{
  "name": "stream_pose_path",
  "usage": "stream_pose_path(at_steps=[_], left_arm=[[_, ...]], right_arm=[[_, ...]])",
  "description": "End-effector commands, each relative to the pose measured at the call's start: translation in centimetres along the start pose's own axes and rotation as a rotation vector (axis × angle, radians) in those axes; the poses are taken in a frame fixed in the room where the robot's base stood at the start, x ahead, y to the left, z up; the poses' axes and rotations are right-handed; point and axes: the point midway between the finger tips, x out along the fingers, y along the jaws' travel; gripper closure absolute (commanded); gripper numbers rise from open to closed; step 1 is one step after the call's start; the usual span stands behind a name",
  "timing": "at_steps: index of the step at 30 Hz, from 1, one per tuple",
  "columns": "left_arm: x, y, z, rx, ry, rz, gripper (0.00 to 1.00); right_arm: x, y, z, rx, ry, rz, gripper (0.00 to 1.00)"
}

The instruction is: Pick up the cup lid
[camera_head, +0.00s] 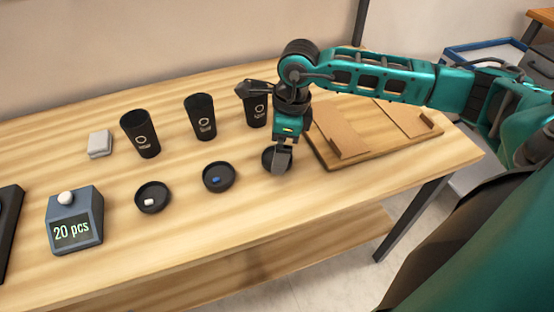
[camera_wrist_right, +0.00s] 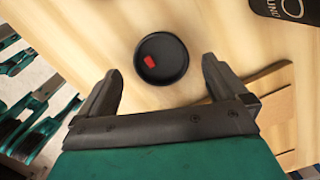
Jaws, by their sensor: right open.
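In the head view, three black cup lids lie in a row on the wooden table. The left lid (camera_head: 152,197) has a white piece, and the middle lid (camera_head: 218,177) has a blue one. The right lid (camera_head: 268,157) is mostly hidden behind my right gripper (camera_head: 282,160). In the right wrist view, a round black lid with a red piece (camera_wrist_right: 161,60) lies just past the open fingers of my right gripper (camera_wrist_right: 160,85). The fingers are apart and empty. My left gripper is out of view.
Black cups (camera_head: 140,134) (camera_head: 200,117) (camera_head: 257,110) stand behind the lids. A wooden board with brown cardboard pieces (camera_head: 341,135) lies to the right. A blue-grey counter box reading "20 pcs" (camera_head: 75,218) and a small white block (camera_head: 100,144) are at the left. The front table strip is clear.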

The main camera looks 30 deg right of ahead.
Motion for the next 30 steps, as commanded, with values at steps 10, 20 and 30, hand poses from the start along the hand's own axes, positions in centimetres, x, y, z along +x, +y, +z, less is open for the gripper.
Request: stream_pose_path(at_steps=[10, 20, 30], left_arm=[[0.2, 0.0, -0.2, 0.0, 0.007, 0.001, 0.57], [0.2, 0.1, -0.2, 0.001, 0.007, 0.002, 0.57], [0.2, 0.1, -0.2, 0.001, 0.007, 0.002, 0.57]], right_arm=[[3.2, -0.1, -0.1, 0.0, 0.001, 0.001, 0.0], [3.1, -0.1, -0.1, 0.0, 0.001, 0.001, 0.17], [3.1, -0.1, -0.1, 0.001, 0.001, 0.001, 0.5]])
